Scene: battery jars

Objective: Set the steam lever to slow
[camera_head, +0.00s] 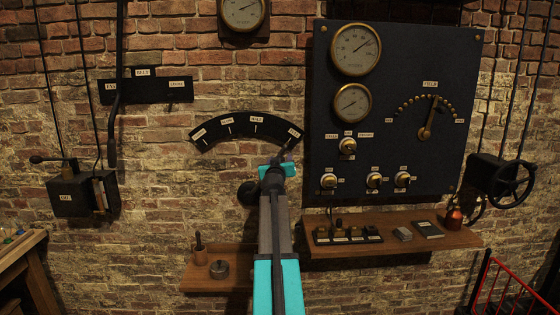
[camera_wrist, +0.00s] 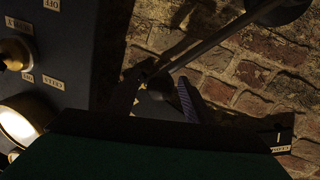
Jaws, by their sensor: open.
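The steam lever (camera_wrist: 230,32) is a thin dark rod on a round black hub (camera_head: 249,193) on the brick wall. Above the hub is a curved black plate (camera_head: 242,127) with several small white labels. One left of its middle seems to read SLOW. The rod slants up and right from the hub toward the rightmost label (camera_head: 294,132), partly hidden by my arm. My gripper (camera_head: 284,158) is at the rod's outer end. In the wrist view its dark fingers (camera_wrist: 163,97) are open on either side of the rod's end knob; contact is unclear.
A dark gauge panel (camera_head: 456,85) stands close right of my gripper. A wooden shelf (camera_head: 300,253) with small items sticks out below it. A smaller shelf (camera_head: 187,284) is lower left.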

